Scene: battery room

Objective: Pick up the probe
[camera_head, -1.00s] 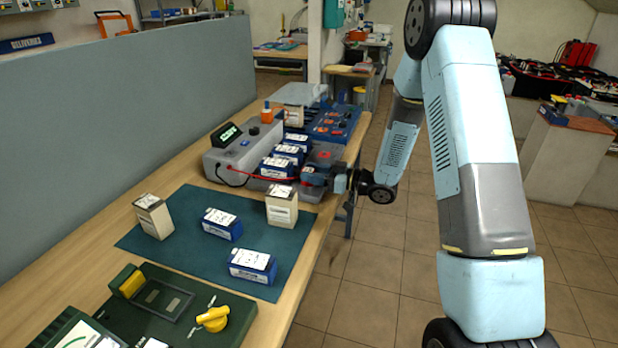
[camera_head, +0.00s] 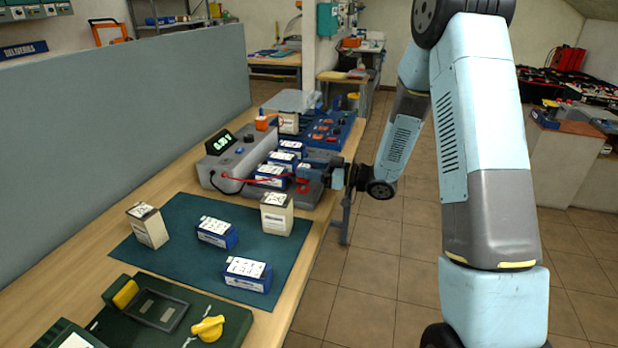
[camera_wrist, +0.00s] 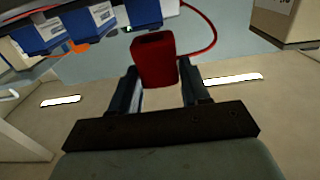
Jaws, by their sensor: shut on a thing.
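The probe (camera_wrist: 156,62) is a red block-like handle with a red cable leaving it. In the wrist view it sits between the two fingers of my gripper (camera_wrist: 160,88), which is shut on it. The red cable (camera_head: 240,180) runs from the tester across the front of these batteries toward my gripper. In the head view the probe itself is mostly hidden by my gripper.
On the teal mat (camera_head: 165,250) stand cream batteries (camera_head: 277,214) and blue batteries (camera_head: 217,232). A green device with a yellow knob (camera_head: 208,328) is at the near end of the bench. A grey partition (camera_head: 110,140) runs along the left. Floor is free right of the bench.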

